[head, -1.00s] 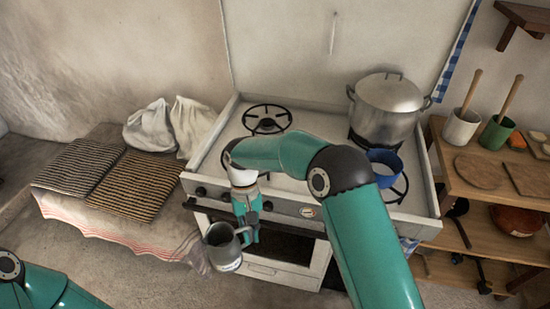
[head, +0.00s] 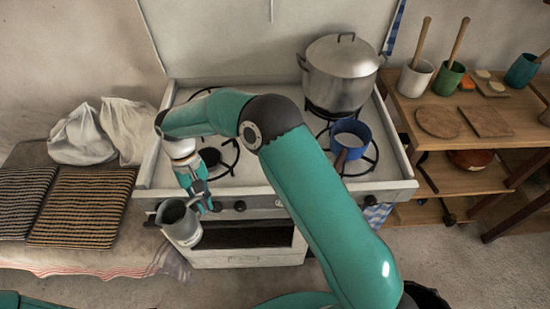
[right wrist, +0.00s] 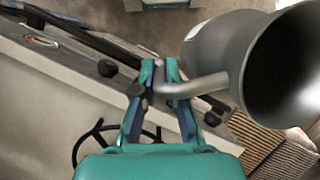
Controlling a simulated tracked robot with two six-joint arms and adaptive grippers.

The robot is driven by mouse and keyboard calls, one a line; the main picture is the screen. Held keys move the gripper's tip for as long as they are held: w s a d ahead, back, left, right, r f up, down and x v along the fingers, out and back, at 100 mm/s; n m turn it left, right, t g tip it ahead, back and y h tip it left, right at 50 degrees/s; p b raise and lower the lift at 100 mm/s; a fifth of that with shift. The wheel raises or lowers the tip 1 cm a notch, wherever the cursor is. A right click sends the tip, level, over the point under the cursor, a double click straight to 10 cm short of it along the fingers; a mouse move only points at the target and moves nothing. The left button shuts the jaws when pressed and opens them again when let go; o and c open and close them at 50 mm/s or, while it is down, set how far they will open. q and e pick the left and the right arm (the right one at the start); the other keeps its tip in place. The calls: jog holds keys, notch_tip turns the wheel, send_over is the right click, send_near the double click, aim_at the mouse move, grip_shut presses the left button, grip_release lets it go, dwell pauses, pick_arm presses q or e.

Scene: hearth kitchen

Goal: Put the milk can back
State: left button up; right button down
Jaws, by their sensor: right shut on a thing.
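The milk can (head: 180,222) is a grey metal jug with a wide open mouth and a side handle. My right gripper (head: 205,204) is shut on the handle and holds the can in the air in front of the stove's left front. In the right wrist view, the fingers (right wrist: 165,78) close on the handle (right wrist: 196,86), and the can (right wrist: 225,50) fills the upper right with its dark mouth toward the camera. The inside is too dark to tell its contents. My left gripper is out of view.
The stove (head: 160,178) holds a lidded pot (head: 342,75) and a blue saucepan (head: 352,130) with pale contents. Striped cushions (head: 85,205) and white sacks (head: 125,130) lie on the bench at left. A wooden shelf (head: 470,185) with boards and pots stands at right.

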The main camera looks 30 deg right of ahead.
jog(key=shift+w+d+r+n+h+b, duration=0.15)
jog(key=shift+w+n+h+b, duration=0.15)
jog(key=shift+w+n, duration=0.35)
jog(key=w+d+r+n+t+h+b, duration=0.2)
jog(key=w+d+r+n+t+b, duration=0.35)
jog(key=d+n, duration=0.65)
jog(key=w+d+r+n+t+h+b, duration=0.1)
jog(key=w+d+r+n+t+b, duration=0.15)
jog(key=w+d+r+n, duration=0.65)
jog(key=shift+s+d+f+n+b, duration=0.15)
jog(key=shift+s+f+n+b, duration=0.5)
jog(key=shift+f, duration=2.7)
jog(key=shift+s+d+f+n+p, duration=0.2)
jog(key=shift+f+n, duration=1)
jog(key=shift+f, duration=2.2)
jog(key=shift+s+d+f+n+b, duration=0.15)
jog(key=shift+s+f+n+b, duration=0.55)
jog(key=shift+f, duration=2.65)
jog(key=c, duration=1.2)
grip_release()
jog(key=shift+w, duration=0.15)
